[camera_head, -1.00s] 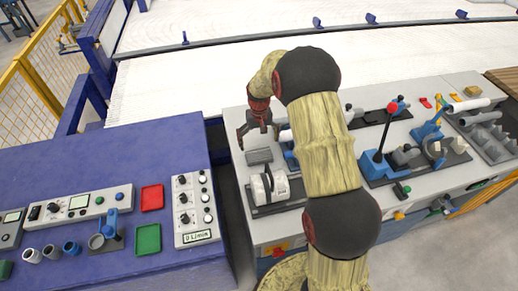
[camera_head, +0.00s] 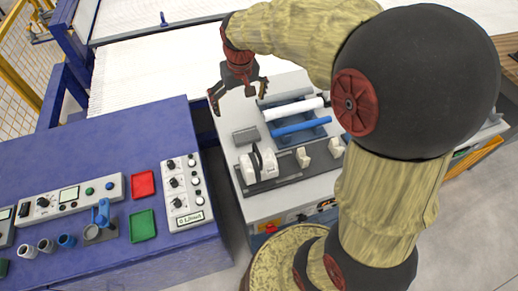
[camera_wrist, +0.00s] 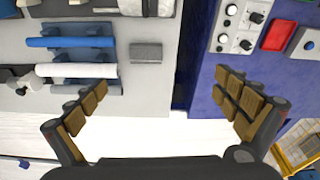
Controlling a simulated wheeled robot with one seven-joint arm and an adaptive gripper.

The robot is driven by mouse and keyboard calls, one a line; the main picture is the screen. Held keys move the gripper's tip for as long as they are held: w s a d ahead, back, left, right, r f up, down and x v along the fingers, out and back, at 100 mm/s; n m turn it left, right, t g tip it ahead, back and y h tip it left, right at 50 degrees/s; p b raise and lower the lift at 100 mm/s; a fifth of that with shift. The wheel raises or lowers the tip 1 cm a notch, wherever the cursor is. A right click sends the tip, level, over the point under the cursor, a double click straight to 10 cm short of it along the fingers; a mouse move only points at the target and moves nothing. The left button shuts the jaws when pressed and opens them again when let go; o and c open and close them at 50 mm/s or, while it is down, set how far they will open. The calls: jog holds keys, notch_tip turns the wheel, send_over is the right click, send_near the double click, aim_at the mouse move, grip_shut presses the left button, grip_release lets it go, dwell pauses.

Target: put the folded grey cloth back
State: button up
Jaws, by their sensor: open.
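The folded grey cloth (camera_head: 245,136) looks like a small flat grey block. It lies on the light grey workbench (camera_head: 228,150), near its left edge, behind a white device. In the wrist view the cloth (camera_wrist: 146,53) lies beyond the fingertips, left of the gap between the benches. My gripper (camera_head: 239,94) is open and empty, raised above the far left part of the workbench. Its two padded fingers are spread wide in the wrist view (camera_wrist: 161,82), with nothing between them. The cloth is apart from both fingers.
A rack with a white pipe (camera_head: 292,109) and a blue pipe (camera_head: 301,127) is right of the cloth. The white device (camera_head: 258,163) stands in front. Left, across a narrow gap, the blue bench (camera_head: 85,150) holds a red tray (camera_head: 143,184) and a green tray (camera_head: 143,225).

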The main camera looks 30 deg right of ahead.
jog(key=s+a+r+t, duration=0.1)
jog(key=s+a+r, duration=0.2)
jog(key=s, duration=0.8)
jog(key=s+a+r+n+t, duration=0.1)
jog(key=s+a+r+t, duration=0.1)
jog(key=s, duration=1)
notch_tip(320, 180, up, 2)
jog(key=shift+a+r, duration=0.25)
jog(key=shift+a, duration=0.4)
jog(key=shift+f+b, duration=0.3)
jog(key=shift+b, duration=0.05)
